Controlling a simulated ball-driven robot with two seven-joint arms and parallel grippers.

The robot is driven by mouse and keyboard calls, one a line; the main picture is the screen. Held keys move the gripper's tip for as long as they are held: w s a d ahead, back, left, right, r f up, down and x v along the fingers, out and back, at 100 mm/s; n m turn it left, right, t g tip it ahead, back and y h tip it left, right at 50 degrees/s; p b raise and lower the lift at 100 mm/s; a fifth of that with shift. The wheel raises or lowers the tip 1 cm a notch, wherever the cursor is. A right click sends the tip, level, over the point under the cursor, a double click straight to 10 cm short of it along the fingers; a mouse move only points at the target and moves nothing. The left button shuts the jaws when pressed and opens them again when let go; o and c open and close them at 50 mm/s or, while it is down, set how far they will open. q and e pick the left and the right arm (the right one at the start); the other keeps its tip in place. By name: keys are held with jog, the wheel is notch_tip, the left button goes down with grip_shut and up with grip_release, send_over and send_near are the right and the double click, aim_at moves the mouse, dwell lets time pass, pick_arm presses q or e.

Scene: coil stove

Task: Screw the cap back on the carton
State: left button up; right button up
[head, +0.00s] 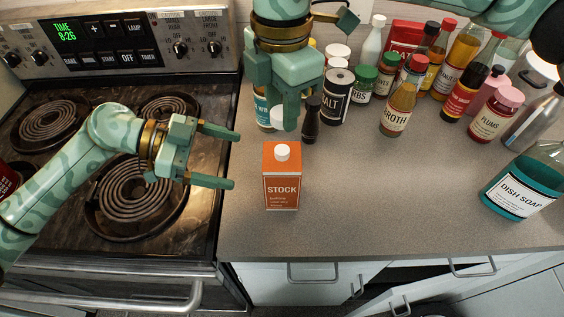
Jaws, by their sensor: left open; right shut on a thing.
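The orange stock carton (282,189) stands upright on the grey counter, just right of the stove. A small round white piece (282,152) shows on its top; I cannot tell whether this is the bare spout or a cap. My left gripper (235,160) is open and empty, its fingers pointing right toward the carton, a short gap left of it. My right gripper (287,126) comes down from the top, above and behind the carton in the picture. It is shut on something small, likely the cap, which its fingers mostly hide.
Several bottles and jars crowd the counter behind, including the salt tin (337,97), a dark grinder (312,121) and the broth bottle (402,101). Dish soap (522,190) stands at the right. The coil stove (65,180) is at left. Counter right of the carton is clear.

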jog(key=shift+w, duration=0.1)
jog(key=shift+s+r, duration=0.1)
jog(key=shift+s, duration=0.2)
jog(key=shift+w, duration=0.1)
pick_arm(q)
jog(key=x, duration=1.2)
jog(key=shift+d+r, duration=0.1)
jog(key=shift+s, duration=0.1)
jog(key=c, duration=1.5)
jog(key=shift+o, duration=0.2)
pick_arm(e)
send_over(281, 150)
jog(key=shift+d+f, duration=0.1)
jog(key=shift+f, duration=2.4)
jog(key=shift+f, duration=0.9)
